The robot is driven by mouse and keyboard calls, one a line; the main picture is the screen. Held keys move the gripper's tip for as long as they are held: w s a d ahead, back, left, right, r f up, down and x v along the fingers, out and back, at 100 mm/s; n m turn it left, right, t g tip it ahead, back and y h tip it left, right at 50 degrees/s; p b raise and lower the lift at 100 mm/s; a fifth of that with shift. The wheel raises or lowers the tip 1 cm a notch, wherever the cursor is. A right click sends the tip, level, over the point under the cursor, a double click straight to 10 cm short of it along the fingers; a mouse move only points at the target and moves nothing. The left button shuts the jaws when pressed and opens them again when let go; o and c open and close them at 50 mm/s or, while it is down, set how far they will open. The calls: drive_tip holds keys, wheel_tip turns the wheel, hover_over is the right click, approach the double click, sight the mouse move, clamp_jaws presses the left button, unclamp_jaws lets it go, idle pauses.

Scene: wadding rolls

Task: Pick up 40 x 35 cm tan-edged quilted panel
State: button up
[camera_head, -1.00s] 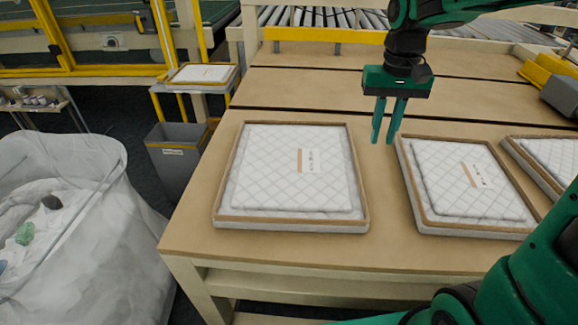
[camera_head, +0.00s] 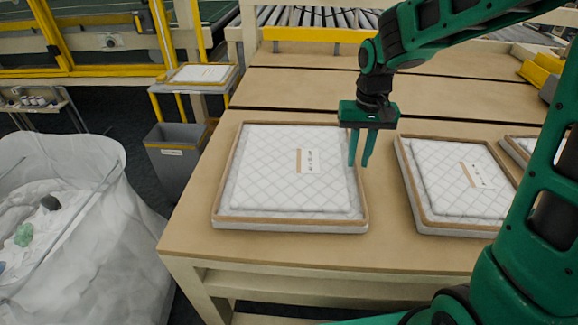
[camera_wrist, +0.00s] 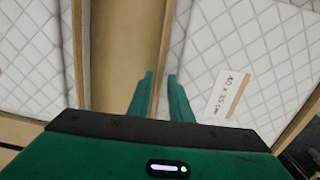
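The tan-edged quilted panel (camera_head: 285,185) lies flat on the table at its left part, white with a diamond quilt and a label. In the wrist view its label (camera_wrist: 229,95) reads 40 x 35 cm. My gripper (camera_head: 359,165) is open and empty, pointing down at the panel's right rim. In the wrist view the panel's rim (camera_wrist: 161,50) runs between my two fingers (camera_wrist: 160,75). I cannot tell how far the fingertips are above it.
A similar panel (camera_head: 450,190) lies to the right, with a bare table strip (camera_head: 385,205) between. Another panel (camera_head: 518,147) is partly hidden by my arm. A grey bin (camera_head: 176,165) and a white bag-lined container (camera_head: 80,255) stand left of the table.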

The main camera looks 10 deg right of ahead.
drive_tip(key=shift+f, duration=0.95)
clamp_jaws()
drive_tip(key=shift+r, duration=0.1)
